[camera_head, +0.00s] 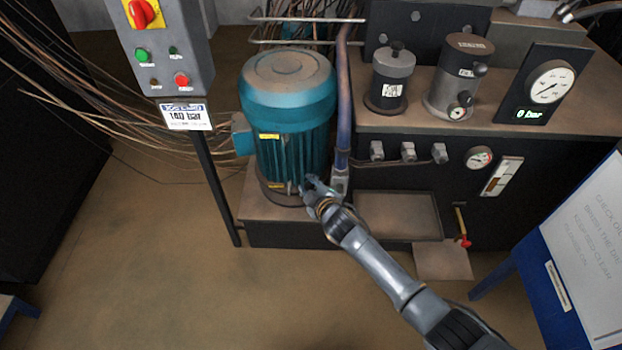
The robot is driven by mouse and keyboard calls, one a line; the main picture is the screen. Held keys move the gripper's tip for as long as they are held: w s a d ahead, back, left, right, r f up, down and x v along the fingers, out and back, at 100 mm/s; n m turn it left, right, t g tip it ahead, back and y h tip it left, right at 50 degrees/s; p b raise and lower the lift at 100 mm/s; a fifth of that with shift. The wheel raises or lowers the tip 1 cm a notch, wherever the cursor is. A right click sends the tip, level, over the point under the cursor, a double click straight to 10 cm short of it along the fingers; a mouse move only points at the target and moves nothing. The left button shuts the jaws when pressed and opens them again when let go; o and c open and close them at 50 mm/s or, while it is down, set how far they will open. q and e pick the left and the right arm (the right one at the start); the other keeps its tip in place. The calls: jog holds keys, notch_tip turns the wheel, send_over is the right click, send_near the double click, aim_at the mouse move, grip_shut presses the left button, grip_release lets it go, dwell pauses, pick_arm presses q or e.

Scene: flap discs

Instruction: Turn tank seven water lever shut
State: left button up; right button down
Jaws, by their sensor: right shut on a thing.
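My right gripper (316,188) reaches in from the lower right to the foot of the blue pipe (344,110), beside the base of the teal motor (290,130). Its fingers are shut on a small part by the grey valve fitting (340,181), which looks like a lever. The fingers hide most of that part, so its angle cannot be told. I cannot read any tank number there. A yellow and red handle (463,230) hangs on the front of the black unit, apart from the gripper. My left gripper is not in view.
A control box (165,50) with a red knob stands on a post at the left. The bench (440,115) carries two cylinders and a gauge reading 0 bar. A blue-framed board (590,250) stands at the right.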

jog(key=shift+s+f+n+h, duration=0.2)
jog(key=shift+f+n+h, duration=0.4)
jog(key=shift+f, duration=0.45)
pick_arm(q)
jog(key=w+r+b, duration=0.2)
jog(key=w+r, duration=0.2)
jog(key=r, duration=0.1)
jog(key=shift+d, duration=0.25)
pick_arm(e)
jog(key=shift+d+f+n+g+h, duration=0.15)
jog(key=shift+d+f+n+h, duration=0.15)
jog(key=shift+f+n+h, duration=0.4)
jog(key=shift+d+f+n+g+h, duration=0.1)
jog(key=shift+d+f+n+h, duration=0.25)
jog(key=shift+f+h, duration=0.5)
jog(key=shift+d+f+n+g+h, duration=0.15)
jog(key=shift+d+f+n+h, duration=0.05)
jog(key=shift+f+n+h, duration=0.55)
jog(key=shift+f, duration=0.1)
jog(key=c, duration=1.3)
grip_release()
jog(key=shift+r, duration=0.2)
jog(key=shift+w+r, duration=0.1)
